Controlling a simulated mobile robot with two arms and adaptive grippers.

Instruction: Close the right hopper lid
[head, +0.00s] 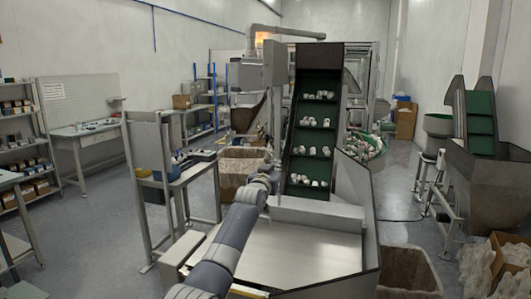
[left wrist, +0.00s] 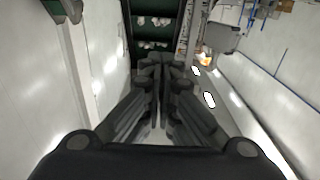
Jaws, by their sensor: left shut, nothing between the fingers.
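A large steel hopper stands in front of me in the head view, with a flat, bright metal lid panel (head: 290,250) lying across its mouth. Its raised right side wall (head: 357,190) shows beside the panel. My left arm comes in from the lower left over the panel's left part. My left gripper (head: 268,170) is at the far left edge of the hopper, beside the conveyor foot. In the left wrist view its fingers (left wrist: 160,68) are together and empty. Whether it touches anything, I cannot tell. My right gripper is not in view.
A green cleated conveyor (head: 313,135) carrying white caps rises behind the hopper. A second steel hopper (head: 490,190) with a green conveyor stands at the right. A cart (head: 180,182) stands left of my arm.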

